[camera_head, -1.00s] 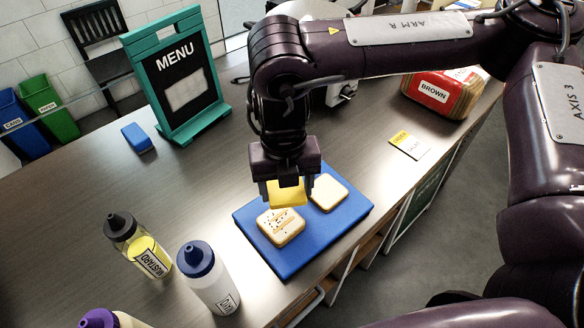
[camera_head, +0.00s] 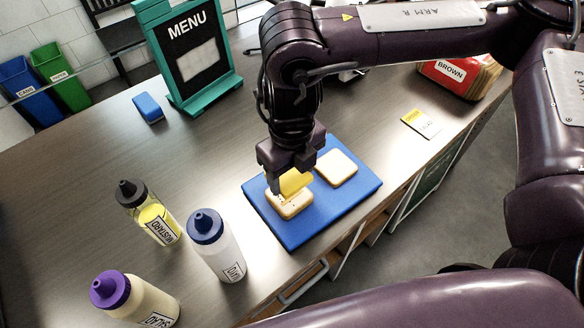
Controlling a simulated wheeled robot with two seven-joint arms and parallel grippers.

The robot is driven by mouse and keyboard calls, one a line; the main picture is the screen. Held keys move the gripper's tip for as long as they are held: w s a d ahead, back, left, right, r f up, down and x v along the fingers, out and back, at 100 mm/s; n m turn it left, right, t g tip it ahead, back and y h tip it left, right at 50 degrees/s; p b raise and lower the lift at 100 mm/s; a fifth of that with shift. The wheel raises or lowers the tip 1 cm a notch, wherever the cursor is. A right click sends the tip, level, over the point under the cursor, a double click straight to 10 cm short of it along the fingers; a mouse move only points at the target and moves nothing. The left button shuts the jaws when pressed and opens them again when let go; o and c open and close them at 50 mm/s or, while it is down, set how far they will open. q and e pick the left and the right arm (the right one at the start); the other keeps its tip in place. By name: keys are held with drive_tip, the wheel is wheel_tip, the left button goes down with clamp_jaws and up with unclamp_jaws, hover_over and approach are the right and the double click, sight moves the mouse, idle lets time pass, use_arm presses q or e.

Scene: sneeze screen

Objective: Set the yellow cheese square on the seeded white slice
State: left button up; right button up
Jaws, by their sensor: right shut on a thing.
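My right gripper (camera_head: 288,184) points down, shut on the yellow cheese square (camera_head: 297,181). The cheese is tilted and sits right above the seeded white slice (camera_head: 291,207). I cannot tell whether its lower edge touches the bread. The seeded slice lies on the left part of the blue board (camera_head: 302,234), partly hidden by the cheese and gripper. A plain white slice (camera_head: 336,167) lies beside it on the board. My left gripper is not in view.
A mustard bottle (camera_head: 150,216), a blue-capped bottle (camera_head: 217,248) and a purple-capped bottle (camera_head: 135,300) stand left of the board. A menu sign (camera_head: 190,55), blue block (camera_head: 148,107), order card (camera_head: 421,124) and brown bread bag (camera_head: 460,76) are farther back. The counter's left middle is clear.

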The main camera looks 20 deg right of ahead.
drive_tip(key=shift+f+b, duration=1.55)
drive_tip(key=shift+f, duration=0.85)
drive_tip(key=shift+f+b, duration=0.4)
drive_tip(key=shift+f, duration=0.2)
drive_tip(key=o, duration=1.1)
drive_tip(key=shift+c, duration=0.2)
drive_tip(key=shift+r, duration=3.9)
drive_tip(key=shift+r, duration=0.1)
